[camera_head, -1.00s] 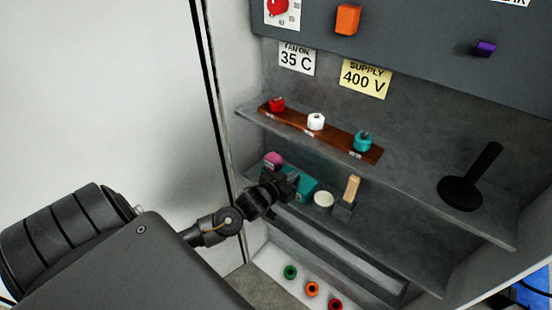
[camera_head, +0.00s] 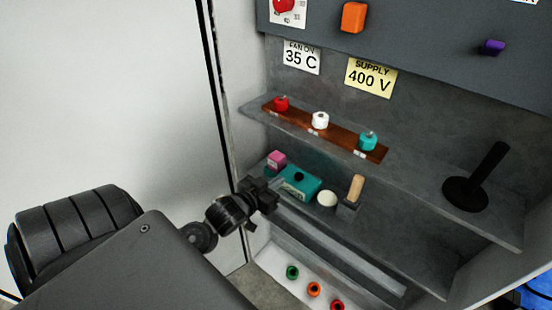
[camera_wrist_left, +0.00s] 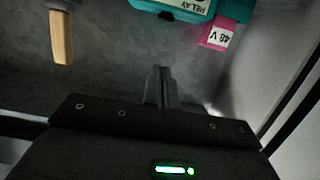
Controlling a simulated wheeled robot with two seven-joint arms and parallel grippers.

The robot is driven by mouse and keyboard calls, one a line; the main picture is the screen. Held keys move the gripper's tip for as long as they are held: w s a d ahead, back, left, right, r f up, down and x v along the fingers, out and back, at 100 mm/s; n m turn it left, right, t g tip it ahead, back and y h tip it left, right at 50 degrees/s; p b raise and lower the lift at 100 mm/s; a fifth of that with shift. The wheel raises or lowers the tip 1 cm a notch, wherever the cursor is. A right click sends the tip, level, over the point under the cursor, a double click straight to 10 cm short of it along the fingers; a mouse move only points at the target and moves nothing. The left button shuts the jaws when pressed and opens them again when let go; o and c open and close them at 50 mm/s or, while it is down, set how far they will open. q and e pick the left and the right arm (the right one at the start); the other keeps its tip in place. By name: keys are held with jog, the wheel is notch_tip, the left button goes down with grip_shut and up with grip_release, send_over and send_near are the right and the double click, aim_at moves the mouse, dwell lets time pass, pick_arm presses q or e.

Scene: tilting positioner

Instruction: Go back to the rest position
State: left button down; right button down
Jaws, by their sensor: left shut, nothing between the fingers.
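My left gripper (camera_head: 268,190) is shut and empty, at the front left edge of the lower shelf in the head view. Its closed fingers (camera_wrist_left: 162,88) show in the middle of the left wrist view. A teal relay box (camera_head: 300,183) with a black knob stands on the lower shelf just behind and to the right of the gripper. A pink block (camera_head: 276,157) marked 48 V stands to the left of the box; both also show at the top of the left wrist view. My right gripper is in neither current view.
A wooden-handled tool (camera_head: 356,187) in a grey holder and a white round piece (camera_head: 327,198) share the lower shelf. A brown rack (camera_head: 335,133) with red, white and teal pieces lies above. A black stand (camera_head: 468,190) is at right. Coloured rings (camera_head: 314,289) lie below.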

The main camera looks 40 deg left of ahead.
dwell(0.7)
pick_arm(q)
jog(key=s+a+f+m+g+y, duration=0.1)
jog(key=a+f+g, duration=0.15)
jog(key=f, duration=0.75)
jog(key=s+a+f+m+g, duration=0.1)
jog(key=a+f+m, duration=0.15)
jog(key=f, duration=0.75)
jog(key=s+a+f+g, duration=0.1)
jog(key=s+f+g, duration=0.1)
jog(key=s+f, duration=0.5)
jog(key=s+f+g, duration=0.2)
jog(key=s+f, duration=0.1)
jog(key=f, duration=0.8)
jog(key=s+d+f+g+b, duration=0.1)
jog(key=s+d+f+g, duration=0.1)
jog(key=s+f, duration=0.45)
jog(key=s+d+f+g, duration=0.2)
jog(key=s+f, duration=0.4)
jog(key=s, duration=0.2)
jog(key=s+d+f+g, duration=0.1)
jog(key=s+d+f, duration=0.2)
jog(key=s, duration=0.3)
jog(key=s+d+f+g+h, duration=0.1)
jog(key=s+d+f+g, duration=0.1)
jog(key=s+d, duration=0.4)
jog(key=shift+s+d+f+n+b, duration=0.35)
jog(key=shift+f+n+b, duration=0.1)
jog(key=shift+f, duration=0.1)
